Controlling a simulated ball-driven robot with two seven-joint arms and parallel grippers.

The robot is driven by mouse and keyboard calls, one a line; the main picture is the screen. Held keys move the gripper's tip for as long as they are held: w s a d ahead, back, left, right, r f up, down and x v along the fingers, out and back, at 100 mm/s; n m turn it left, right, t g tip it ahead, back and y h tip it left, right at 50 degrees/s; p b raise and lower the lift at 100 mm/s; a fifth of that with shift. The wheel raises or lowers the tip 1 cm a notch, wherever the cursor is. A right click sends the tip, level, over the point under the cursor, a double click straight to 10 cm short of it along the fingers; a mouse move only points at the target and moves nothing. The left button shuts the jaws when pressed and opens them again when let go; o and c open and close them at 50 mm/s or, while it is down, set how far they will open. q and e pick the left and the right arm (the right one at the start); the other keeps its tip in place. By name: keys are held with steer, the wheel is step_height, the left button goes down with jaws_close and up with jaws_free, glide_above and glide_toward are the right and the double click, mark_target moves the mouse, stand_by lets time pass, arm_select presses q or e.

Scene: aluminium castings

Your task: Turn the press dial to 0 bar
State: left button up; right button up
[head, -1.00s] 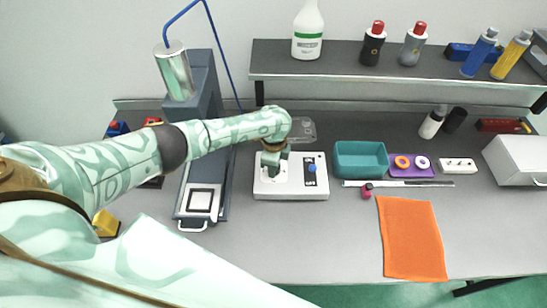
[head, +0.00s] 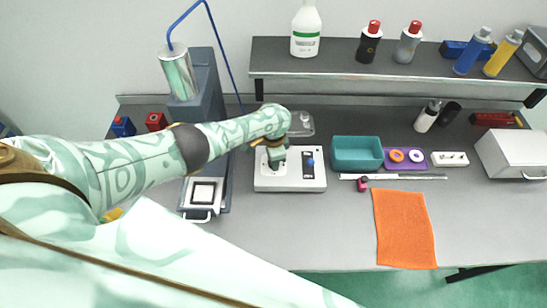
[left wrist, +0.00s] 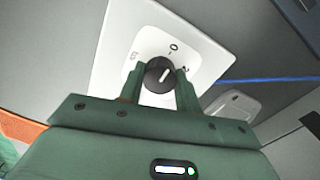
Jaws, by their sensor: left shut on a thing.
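The press dial (left wrist: 160,76) is a round dark knob with a white pointer line, on a white plate (left wrist: 150,30) printed with a 0 and other marks. The pointer tilts up and slightly right, roughly towards the 0. My left gripper (left wrist: 159,82) is shut on the dial, one finger on each side. In the head view my left gripper (head: 276,158) reaches down onto the left part of the white control box (head: 290,182) and hides the dial. My right gripper is not in view.
A blue knob (head: 311,162) sits on the box's right part. The press (head: 205,120) stands close to the left. A teal bin (head: 357,165), a purple tray (head: 407,166) and an orange cloth (head: 404,230) lie to the right. The bench in front of the box is clear.

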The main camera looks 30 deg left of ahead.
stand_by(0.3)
arm_select(q)
steer(key=o, duration=1)
steer(key=shift+c, duration=0.2)
step_height(320, 180, up, 16)
steer(key=p, duration=0.8)
steer(key=shift+r, duration=0.15)
